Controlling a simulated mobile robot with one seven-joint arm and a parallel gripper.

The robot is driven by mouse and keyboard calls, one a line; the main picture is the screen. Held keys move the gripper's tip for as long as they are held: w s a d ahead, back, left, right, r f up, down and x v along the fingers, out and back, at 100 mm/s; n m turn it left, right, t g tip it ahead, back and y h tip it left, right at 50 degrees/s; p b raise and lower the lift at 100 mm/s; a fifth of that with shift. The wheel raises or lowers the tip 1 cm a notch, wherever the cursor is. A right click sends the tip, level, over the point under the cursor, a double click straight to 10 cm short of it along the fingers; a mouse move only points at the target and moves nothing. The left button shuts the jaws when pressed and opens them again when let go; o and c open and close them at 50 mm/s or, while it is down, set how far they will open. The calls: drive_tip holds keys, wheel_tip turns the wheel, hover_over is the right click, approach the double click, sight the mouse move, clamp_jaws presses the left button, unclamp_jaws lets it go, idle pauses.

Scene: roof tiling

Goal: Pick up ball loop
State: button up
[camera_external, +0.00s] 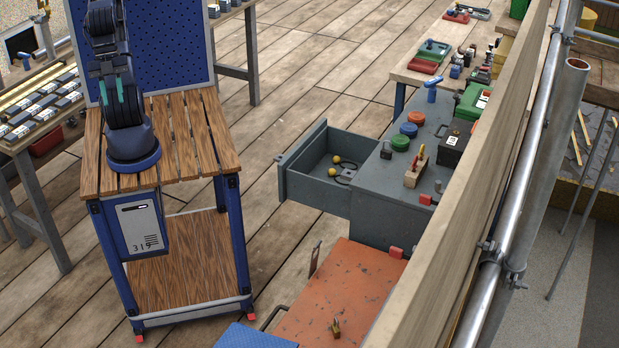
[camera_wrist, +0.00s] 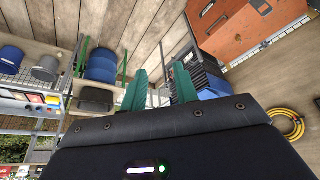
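The ball loops look like two small yellow balls (camera_external: 332,172) with a dark cord loop (camera_external: 347,178) beside them. They lie on the floor of an open grey drawer (camera_external: 318,193). Whether there are one or two loops is too small to tell. My gripper (camera_external: 112,92) is above the wooden-topped cart at the left, well apart from the drawer. In the wrist view its two green fingers (camera_wrist: 159,88) stand apart with nothing between them. The ball loop is not seen in the wrist view.
The drawer juts left from a grey cabinet (camera_external: 373,200) carrying round lids and tools. An orange chest (camera_external: 335,300) stands in front of it. A plank wall and scaffold pipe (camera_external: 545,150) run along the right. Plank floor (camera_external: 270,150) is clear between cart and drawer.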

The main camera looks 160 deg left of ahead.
drive_tip(key=o, duration=0.4)
drive_tip(key=shift+w+a, duration=0.1)
